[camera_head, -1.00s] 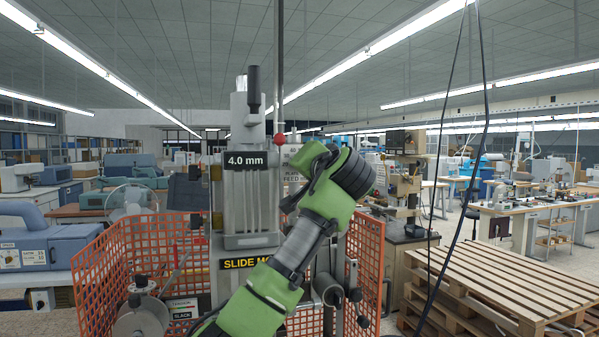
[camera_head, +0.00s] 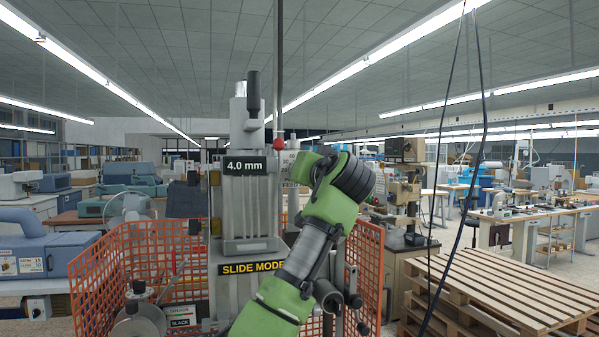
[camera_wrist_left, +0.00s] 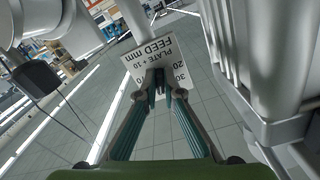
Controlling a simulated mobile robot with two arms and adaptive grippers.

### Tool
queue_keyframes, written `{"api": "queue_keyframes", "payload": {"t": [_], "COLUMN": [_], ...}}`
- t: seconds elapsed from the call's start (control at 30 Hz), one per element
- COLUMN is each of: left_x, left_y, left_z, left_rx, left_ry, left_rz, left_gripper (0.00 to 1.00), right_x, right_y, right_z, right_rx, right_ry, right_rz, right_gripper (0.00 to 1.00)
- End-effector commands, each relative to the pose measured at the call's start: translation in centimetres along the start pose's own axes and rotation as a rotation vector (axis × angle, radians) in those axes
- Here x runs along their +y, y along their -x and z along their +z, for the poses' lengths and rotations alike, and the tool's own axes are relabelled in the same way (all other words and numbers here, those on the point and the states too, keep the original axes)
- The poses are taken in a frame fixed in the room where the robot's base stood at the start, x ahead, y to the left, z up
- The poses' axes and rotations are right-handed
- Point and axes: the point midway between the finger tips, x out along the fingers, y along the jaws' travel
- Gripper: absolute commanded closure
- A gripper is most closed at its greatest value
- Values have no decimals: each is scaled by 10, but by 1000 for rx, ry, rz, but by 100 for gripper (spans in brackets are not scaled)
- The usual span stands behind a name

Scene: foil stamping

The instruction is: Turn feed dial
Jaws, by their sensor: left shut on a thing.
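The feed scale plate (camera_wrist_left: 150,65), white with "FEED mm" and numbers, appears upside down in the left wrist view. Part of it shows in the head view (camera_head: 289,170), left of my green wrist. My left gripper (camera_wrist_left: 161,90) is shut on a small dark part in front of this plate, apparently the feed dial's knob. The fingers hide most of it, so its setting cannot be read. In the head view, my wrist hides the fingers and dial. A black display (camera_head: 246,167) on the grey press (camera_head: 248,210) reads 4.0 mm. My right gripper is not in view.
An orange mesh guard (camera_head: 105,265) stands around the press. A red ball (camera_head: 278,142) hangs on a rod close to my wrist. A "SLIDE MODE" label (camera_head: 252,268) is below. Wooden pallets (camera_head: 510,290) are stacked at the right.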

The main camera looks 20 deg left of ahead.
Motion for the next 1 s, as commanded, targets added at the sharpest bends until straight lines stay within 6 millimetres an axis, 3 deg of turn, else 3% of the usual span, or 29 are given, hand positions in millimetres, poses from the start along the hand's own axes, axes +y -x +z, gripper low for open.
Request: {"api": "queue_keyframes", "payload": {"t": [0.17,0.2,0.23,0.27,0.67,0.87,1.0], "left_x": [2,2,2,2,1,2,2], "left_y": [0,0,0,0,3,26,54], "left_z": [4,4,4,3,1,1,1], "left_rx": [-8,-8,-8,-7,-1,0,0], "left_ry": [-3,-3,-3,-3,-3,0,0], "left_rz": [3,3,3,3,1,4,5], "left_gripper": [100,85,77,76,76,76,76], "right_x": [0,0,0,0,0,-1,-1], "right_y": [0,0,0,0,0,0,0], "right_z": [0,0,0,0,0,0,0], "right_rx": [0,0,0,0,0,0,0], "right_ry": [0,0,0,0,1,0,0], "right_rz": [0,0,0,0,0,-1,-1], "right_gripper": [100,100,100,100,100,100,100]}}
